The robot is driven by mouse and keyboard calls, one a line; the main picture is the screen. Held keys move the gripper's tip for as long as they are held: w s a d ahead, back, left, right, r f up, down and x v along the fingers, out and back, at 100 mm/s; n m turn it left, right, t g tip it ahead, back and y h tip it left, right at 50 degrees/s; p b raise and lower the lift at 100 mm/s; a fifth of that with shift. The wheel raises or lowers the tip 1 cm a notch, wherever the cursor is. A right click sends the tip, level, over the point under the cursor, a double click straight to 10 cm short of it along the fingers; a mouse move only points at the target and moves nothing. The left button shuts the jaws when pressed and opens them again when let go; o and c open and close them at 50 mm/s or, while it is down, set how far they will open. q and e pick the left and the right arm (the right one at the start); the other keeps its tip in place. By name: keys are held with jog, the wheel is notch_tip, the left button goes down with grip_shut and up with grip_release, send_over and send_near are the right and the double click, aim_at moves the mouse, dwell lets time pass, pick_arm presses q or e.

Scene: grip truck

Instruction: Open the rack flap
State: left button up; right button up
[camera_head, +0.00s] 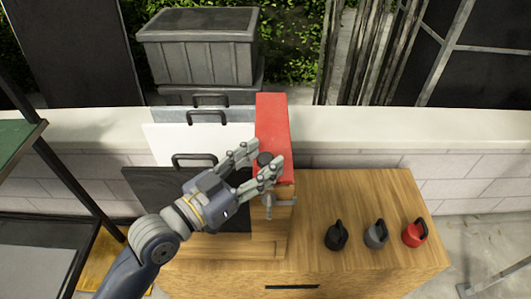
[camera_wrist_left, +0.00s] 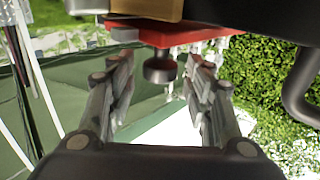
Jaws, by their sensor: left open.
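The red flap (camera_head: 272,110) is a long narrow panel lying on top of a narrow wooden rack (camera_head: 287,210). A dark round knob (camera_head: 265,158) sits near its front end. My left gripper (camera_head: 262,161) is open at the knob, with a finger on either side of it in the head view. In the left wrist view the knob (camera_wrist_left: 160,70) hangs from the red flap (camera_wrist_left: 170,34) between the parted fingertips (camera_wrist_left: 160,76), with gaps visible on both sides. The flap appears flat on the rack. My right gripper is not in view.
Black (camera_head: 155,188), white (camera_head: 170,139) and grey (camera_head: 180,113) handled panels stand left of the rack. Black (camera_head: 336,237), grey (camera_head: 376,236) and red (camera_head: 414,234) weights sit on the wooden cabinet (camera_head: 365,190). A grey metal fitting (camera_head: 270,202) projects below the flap.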

pick_arm(q)
jog(key=shift+x, duration=0.9)
